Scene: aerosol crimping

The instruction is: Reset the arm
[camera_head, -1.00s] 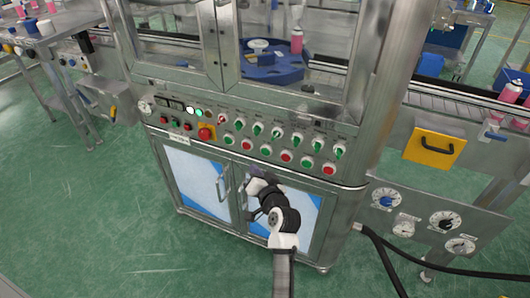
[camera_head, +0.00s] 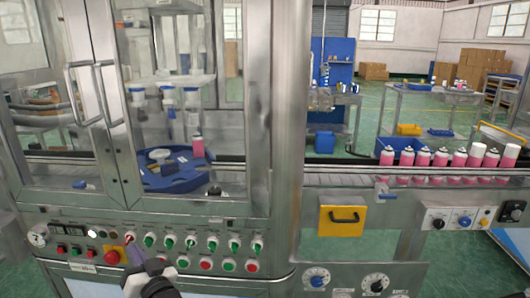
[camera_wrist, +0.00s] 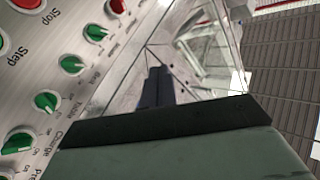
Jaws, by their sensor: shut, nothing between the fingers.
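My gripper (camera_wrist: 157,85) shows in the wrist view as dark fingers closed together, with nothing between them. It points along the front of the machine, beside the control panel (camera_wrist: 75,75) with its green and red controls. In the head view my arm's end is at the bottom edge, in front of the same control panel (camera_head: 230,245).
Above the panel is a glazed steel cabinet with door handles (camera_head: 101,92) and a blue turntable (camera_head: 172,180). A yellow box (camera_head: 341,221) and a gauge panel (camera_head: 350,281) are to the right. Pink cans (camera_head: 440,157) line the conveyor (camera_head: 410,182).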

